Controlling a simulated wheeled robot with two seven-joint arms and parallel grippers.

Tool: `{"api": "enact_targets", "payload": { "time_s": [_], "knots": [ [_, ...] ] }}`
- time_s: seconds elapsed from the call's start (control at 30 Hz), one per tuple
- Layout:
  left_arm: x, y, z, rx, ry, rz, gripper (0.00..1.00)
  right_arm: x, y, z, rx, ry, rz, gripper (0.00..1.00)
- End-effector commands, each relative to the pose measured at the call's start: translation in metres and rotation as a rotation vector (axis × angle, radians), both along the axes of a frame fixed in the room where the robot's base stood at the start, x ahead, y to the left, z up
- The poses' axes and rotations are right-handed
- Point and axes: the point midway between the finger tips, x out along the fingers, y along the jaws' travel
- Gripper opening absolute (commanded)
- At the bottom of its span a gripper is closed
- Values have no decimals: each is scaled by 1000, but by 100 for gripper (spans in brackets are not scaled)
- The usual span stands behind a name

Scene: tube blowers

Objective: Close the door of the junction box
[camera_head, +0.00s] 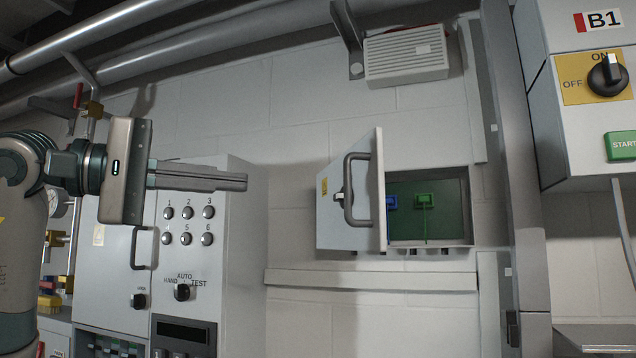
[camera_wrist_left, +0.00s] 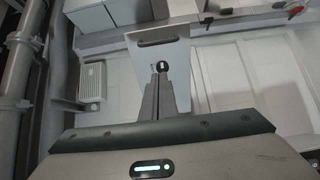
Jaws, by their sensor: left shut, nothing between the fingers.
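The junction box (camera_head: 457,241) is on the wall right of centre in the head view, with its dark green inside and blue and green parts showing. Its grey door (camera_head: 342,222) stands open, swung out at the box's left side, with a dark bar handle (camera_head: 348,190) and a small latch. My left gripper (camera_head: 246,182) is shut and empty, pointing right, left of the door and apart from it in the picture. The left wrist view shows the door's outer face (camera_wrist_left: 178,85) beyond the shut fingers (camera_wrist_left: 162,78). My right gripper is not in view.
A control cabinet (camera_head: 240,240) with knobs stands below and behind my left gripper. A vented box (camera_head: 405,57) hangs above the junction box, and a B1 switch box (camera_head: 570,130) is at the right. Bare wall lies between cabinet and door.

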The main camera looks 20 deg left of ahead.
Motion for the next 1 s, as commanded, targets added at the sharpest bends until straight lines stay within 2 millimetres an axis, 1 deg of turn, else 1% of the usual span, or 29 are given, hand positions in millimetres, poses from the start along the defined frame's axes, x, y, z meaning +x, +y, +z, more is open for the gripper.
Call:
{"api": "enact_targets", "payload": {
  "time_s": [0.37,0.57,0.77,1.0],
  "knots": [
    [2,-2,0,-2,2,-3,0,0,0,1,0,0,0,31],
    [10,-11,1,-1,4,-5,0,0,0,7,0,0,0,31],
    [29,-30,2,-1,6,-6,0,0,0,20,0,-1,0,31],
    [59,-61,3,-3,6,-7,0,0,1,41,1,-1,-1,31]
  ]
}}
